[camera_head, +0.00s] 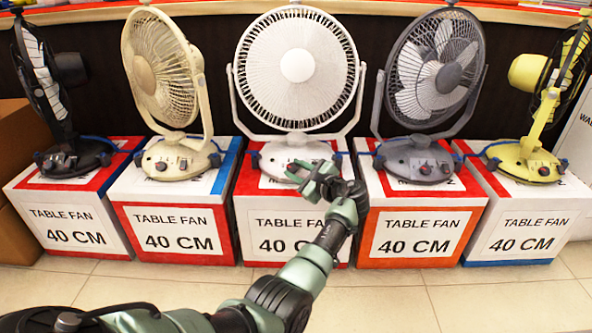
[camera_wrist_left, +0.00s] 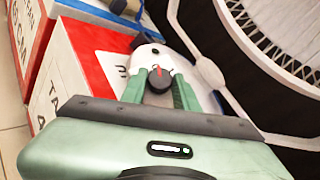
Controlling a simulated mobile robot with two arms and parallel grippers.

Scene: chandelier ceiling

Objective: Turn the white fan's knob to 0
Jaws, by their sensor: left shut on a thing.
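The white fan (camera_head: 298,66) stands upright in the middle of the row, on a red and white box (camera_head: 245,205). My left gripper (camera_head: 318,180) is at the front of the fan's white base (camera_head: 275,158) and covers part of it. In the left wrist view, the black knob (camera_wrist_left: 159,79) with a red pointer mark sits between the green fingertips of my left gripper (camera_wrist_left: 160,88), which is shut on it. The scale around the knob is too small and covered to read. My right gripper is not in view.
A beige fan (camera_head: 165,75) and a grey fan (camera_head: 430,75) stand close on either side, on their own boxes. A black fan (camera_head: 50,90) and a yellow fan (camera_head: 545,95) are at the ends. The tiled floor (camera_head: 400,305) in front is clear apart from my arm.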

